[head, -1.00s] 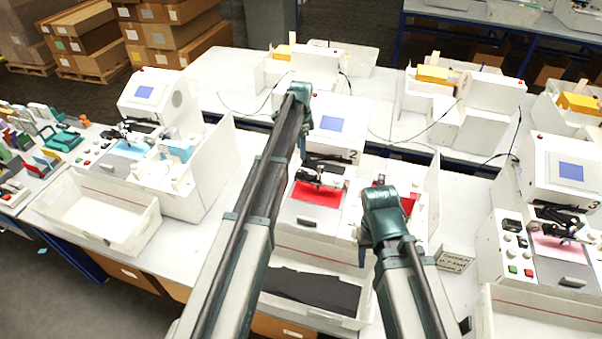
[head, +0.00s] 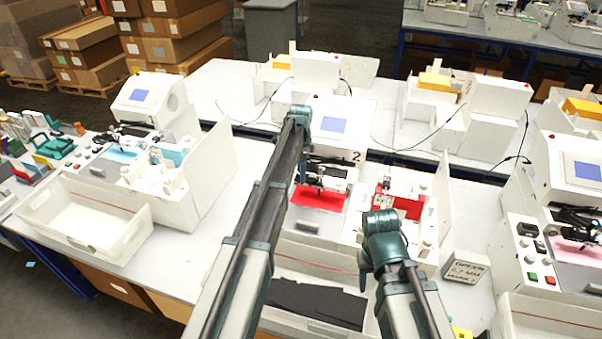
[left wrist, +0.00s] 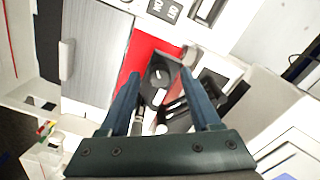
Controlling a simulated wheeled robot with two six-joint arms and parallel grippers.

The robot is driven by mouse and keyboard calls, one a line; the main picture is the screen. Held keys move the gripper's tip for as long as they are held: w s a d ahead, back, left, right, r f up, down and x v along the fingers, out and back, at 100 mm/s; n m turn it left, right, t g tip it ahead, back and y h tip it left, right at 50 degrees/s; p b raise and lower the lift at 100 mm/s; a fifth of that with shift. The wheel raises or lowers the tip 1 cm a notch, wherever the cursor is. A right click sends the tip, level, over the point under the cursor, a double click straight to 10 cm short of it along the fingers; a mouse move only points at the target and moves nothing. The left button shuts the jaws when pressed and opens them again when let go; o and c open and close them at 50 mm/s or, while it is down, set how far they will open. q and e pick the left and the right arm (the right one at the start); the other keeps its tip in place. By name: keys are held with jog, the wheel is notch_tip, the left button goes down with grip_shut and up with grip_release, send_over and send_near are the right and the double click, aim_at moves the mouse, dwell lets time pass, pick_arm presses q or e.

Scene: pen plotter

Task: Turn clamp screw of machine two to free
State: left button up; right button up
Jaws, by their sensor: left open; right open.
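Machine two (head: 355,157), a white plotter with a blue screen and a "2" on it, stands in the middle of the head view with a red sheet (head: 318,198) on its bed. My left gripper (head: 302,170) points down over its pen carriage, partly hidden by my arm. In the left wrist view the gripper (left wrist: 161,73) is open, its fingers either side of a dark round knob (left wrist: 160,76) with a white mark, seemingly the clamp screw. Contact cannot be told. My right gripper (head: 374,270) is open and apparently empty in front of the machine's right side.
A bin (head: 318,300) with black sheets stands in front of machine two. A small lettered sign (head: 465,268) stands to its right. Other plotters stand left and right, with an empty white bin (head: 88,225) at the left. Bare table lies between the left plotter and machine two.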

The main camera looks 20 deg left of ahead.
pick_arm(q)
grip_shut()
jog(key=shift+n, duration=0.3)
jog(key=n, duration=0.4)
jog(key=shift+n, duration=0.3)
jog(key=n, duration=1.4)
jog(key=shift+n, duration=0.3)
